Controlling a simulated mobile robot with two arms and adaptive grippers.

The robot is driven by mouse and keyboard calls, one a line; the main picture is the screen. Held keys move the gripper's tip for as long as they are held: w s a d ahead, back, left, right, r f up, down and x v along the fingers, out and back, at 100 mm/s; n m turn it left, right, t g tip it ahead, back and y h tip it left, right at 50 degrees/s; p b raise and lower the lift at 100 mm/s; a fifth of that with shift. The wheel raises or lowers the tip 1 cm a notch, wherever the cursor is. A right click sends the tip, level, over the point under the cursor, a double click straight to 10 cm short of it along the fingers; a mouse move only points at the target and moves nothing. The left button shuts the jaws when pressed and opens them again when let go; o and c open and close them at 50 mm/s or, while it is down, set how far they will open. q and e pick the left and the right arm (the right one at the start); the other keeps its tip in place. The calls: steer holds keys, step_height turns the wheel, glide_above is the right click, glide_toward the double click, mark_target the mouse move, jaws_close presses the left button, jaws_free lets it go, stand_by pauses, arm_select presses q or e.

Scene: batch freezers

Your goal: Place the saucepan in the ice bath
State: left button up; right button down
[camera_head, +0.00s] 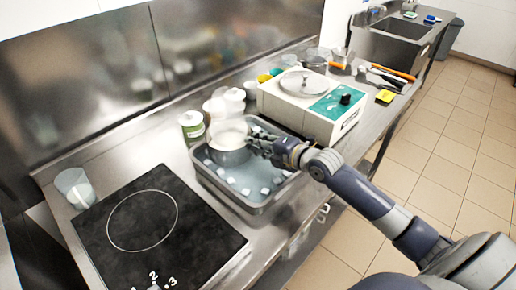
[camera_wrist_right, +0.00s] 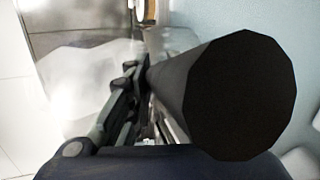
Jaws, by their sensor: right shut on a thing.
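The saucepan (camera_head: 229,152) is grey with pale contents and sits within the back part of the ice bath, a grey rectangular tub (camera_head: 259,209) with water and several ice cubes. Whether the pan touches the tub's bottom I cannot tell. My right gripper (camera_head: 262,146) reaches in from the right and is shut on the saucepan's handle. In the right wrist view the dark round handle (camera_wrist_right: 238,95) lies against the gripper's fingers (camera_wrist_right: 135,100). The pan looks about upright. My left gripper is not in view.
A black cooktop (camera_head: 158,240) lies left of the tub, with a clear cup (camera_head: 75,187) behind it. A white machine with a green panel (camera_head: 310,103) stands to the right. Jars (camera_head: 192,126) and white containers (camera_head: 233,102) stand close behind the tub.

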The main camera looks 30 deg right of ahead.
step_height(320, 180, down, 2)
steer(key=c, duration=1.8)
jaws_free()
steer(key=shift+f, duration=0.3)
steer(key=shift+c, duration=0.2)
steer(key=o, duration=0.4)
steer(key=shift+s+r, duration=0.1)
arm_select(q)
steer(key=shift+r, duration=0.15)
arm_select(e)
steer(key=shift+r, duration=0.1)
steer(key=shift+s+d, duration=0.1)
steer(key=shift+s, duration=0.2)
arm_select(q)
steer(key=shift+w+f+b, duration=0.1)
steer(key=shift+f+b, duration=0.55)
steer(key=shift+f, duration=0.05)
arm_select(e)
steer(key=v, duration=1.1)
steer(key=shift+r, duration=0.15)
